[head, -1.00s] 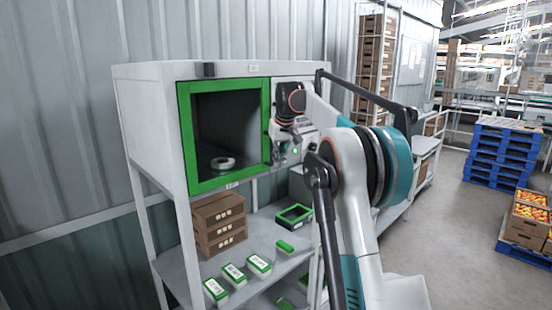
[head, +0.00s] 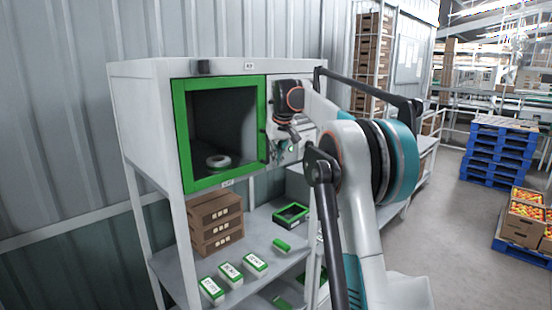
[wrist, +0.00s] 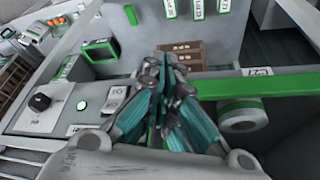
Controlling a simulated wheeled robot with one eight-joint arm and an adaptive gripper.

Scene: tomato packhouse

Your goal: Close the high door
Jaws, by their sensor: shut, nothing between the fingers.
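The high compartment of the white cabinet (head: 145,120) is edged by a green frame (head: 178,135) in the head view. The frame also shows in the wrist view (wrist: 275,84). Its dark inside is visible and holds a white roll (head: 218,161), also in the wrist view (wrist: 243,114). I cannot make out a separate door leaf, nor tell whether the frame is the door's rim. My gripper (head: 287,153) is beside the frame's right edge, in front of the white panel. Its fingers are shut and empty in the wrist view (wrist: 163,62). Contact with the frame cannot be told.
A control panel with a black knob (wrist: 40,102) lies beside the compartment. Brown boxes (head: 216,223), small green-and-white packs (head: 230,273) and a green-rimmed black tray (head: 291,214) sit on the shelf below. Blue pallets (head: 500,146) stand across the open floor at right.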

